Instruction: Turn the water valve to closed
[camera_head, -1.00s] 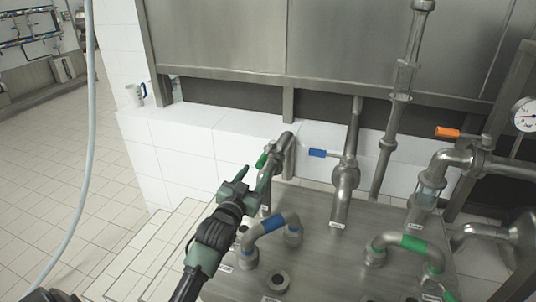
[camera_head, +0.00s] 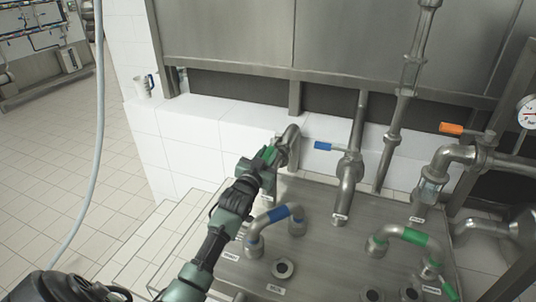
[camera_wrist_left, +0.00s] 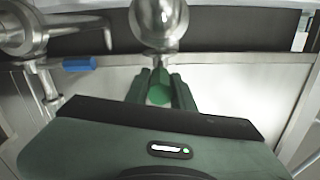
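A valve with a green handle (camera_wrist_left: 159,92) sits on a bent steel pipe (camera_head: 291,135) at the back left of the steel top. My left gripper (camera_head: 271,155) is at this handle, with its fingers on either side of it. In the left wrist view the gripper (camera_wrist_left: 161,88) looks open, with narrow gaps beside the handle. The gripper hides most of the handle in the head view. Another valve with a blue handle (camera_head: 323,146) stands to the right; its handle points left, and it also shows in the left wrist view (camera_wrist_left: 79,64). My right gripper is out of view.
A valve with an orange handle (camera_head: 453,129) and a gauge (camera_head: 527,113) are at the right. Bent pipes with a blue band (camera_head: 276,214) and a green band (camera_head: 413,236) rise from the steel top (camera_head: 330,262). A mug (camera_head: 143,86) stands on the tiled ledge. A hose hangs at the left.

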